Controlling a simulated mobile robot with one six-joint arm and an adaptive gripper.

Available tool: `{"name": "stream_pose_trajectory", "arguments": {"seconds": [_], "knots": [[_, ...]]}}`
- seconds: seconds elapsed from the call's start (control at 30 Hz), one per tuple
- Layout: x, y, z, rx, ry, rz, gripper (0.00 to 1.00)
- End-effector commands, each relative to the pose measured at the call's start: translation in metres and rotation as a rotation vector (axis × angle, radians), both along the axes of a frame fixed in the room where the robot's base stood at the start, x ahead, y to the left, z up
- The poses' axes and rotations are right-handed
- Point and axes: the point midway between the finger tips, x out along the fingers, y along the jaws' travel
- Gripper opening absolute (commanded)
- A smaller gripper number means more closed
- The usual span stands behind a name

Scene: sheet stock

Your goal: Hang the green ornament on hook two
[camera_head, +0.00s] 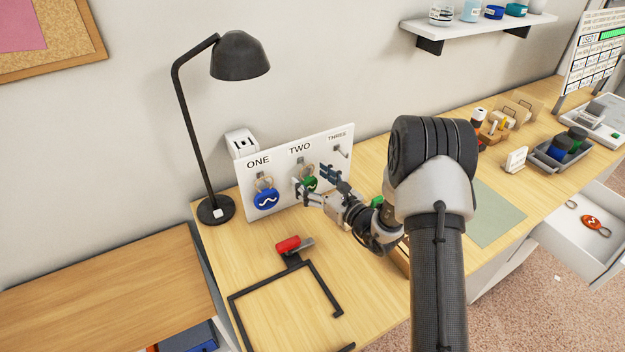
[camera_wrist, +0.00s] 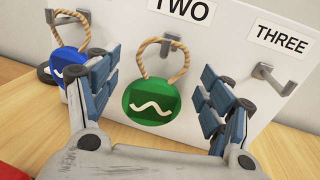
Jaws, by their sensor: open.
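The green ornament (camera_wrist: 151,103) is a round disc with a white wavy line and a tan rope loop. Its loop (camera_wrist: 163,43) is over hook two (camera_wrist: 174,46), under the TWO label on the white board. In the head view the ornament (camera_head: 310,184) is partly hidden by my gripper. My gripper (camera_head: 314,181) is open in front of the board; in the wrist view its fingers (camera_wrist: 160,90) stand apart on either side of the ornament, with gaps on both sides. The ornament hangs slightly tilted.
A blue ornament (camera_head: 266,199) hangs under ONE, close to my left finger. Hook three (camera_head: 342,152) is empty. A black lamp (camera_head: 215,209) stands left of the board. An open drawer (camera_head: 570,243) holds an orange ornament.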

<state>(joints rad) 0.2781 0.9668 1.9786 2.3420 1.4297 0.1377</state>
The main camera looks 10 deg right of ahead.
Motion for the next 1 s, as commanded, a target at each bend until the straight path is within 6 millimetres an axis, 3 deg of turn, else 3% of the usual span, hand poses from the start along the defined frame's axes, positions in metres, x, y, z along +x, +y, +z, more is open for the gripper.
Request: {"name": "stream_pose_trajectory", "arguments": {"seconds": [0.37, 0.8, 1.0], "knots": [[-0.008, -0.006, 0.000, 0.000, 0.001, -0.002, 0.74], [-0.083, -0.048, 0.001, 0.001, 0.000, -0.004, 0.74], [-0.102, -0.057, 0.000, 0.000, 0.000, -0.001, 0.74]]}}
